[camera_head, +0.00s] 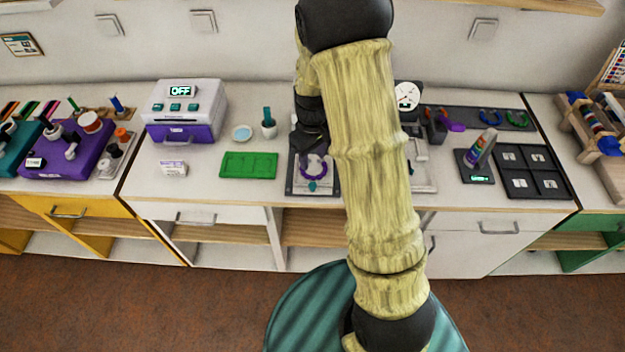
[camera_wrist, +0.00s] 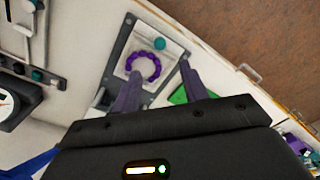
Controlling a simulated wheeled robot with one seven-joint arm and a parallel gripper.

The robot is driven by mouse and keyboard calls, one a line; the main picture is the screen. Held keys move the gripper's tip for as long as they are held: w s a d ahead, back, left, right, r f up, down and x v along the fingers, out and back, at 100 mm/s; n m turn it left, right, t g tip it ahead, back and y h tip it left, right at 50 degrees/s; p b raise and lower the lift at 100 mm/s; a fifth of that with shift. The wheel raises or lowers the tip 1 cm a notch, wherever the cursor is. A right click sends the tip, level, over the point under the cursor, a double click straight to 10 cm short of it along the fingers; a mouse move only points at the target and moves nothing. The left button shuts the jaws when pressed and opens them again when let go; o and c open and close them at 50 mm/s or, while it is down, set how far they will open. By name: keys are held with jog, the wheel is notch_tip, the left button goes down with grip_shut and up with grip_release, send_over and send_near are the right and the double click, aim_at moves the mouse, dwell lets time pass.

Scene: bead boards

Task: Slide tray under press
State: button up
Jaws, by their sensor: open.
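A pale tray (camera_wrist: 139,38) with a teal knob (camera_wrist: 160,44) sits in a dark frame and carries a purple bead ring (camera_wrist: 154,65). In the head view the bead ring (camera_head: 313,169) shows just left of my arm. My gripper (camera_wrist: 162,70) is open and empty, its two purple-grey fingers apart and pointing toward the tray's area. I cannot tell whether they touch it. In the head view my arm hides much of the middle of the counter. A white dial gauge (camera_head: 407,95) shows behind it; whether it belongs to the press is unclear.
A green board (camera_head: 248,165) lies left of the tray frame, with a cup (camera_head: 268,127) and a small dish (camera_head: 242,133) behind. A white and purple machine reading OFF (camera_head: 185,110) stands further left. A dark sectioned tray (camera_head: 533,171) and a scale (camera_head: 479,178) lie at right.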

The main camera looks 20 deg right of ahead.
aim_at(313, 184)
notch_tip(313, 184, down, 11)
jog(key=shift+w+f+p, duration=0.15)
jog(key=shift+f+p, duration=0.05)
jog(key=shift+p, duration=0.4)
jog(key=shift+a+f, duration=0.15)
jog(key=shift+f, duration=0.05)
jog(key=shift+d, duration=0.25)
jog(key=shift+c, duration=1.1)
grip_shut()
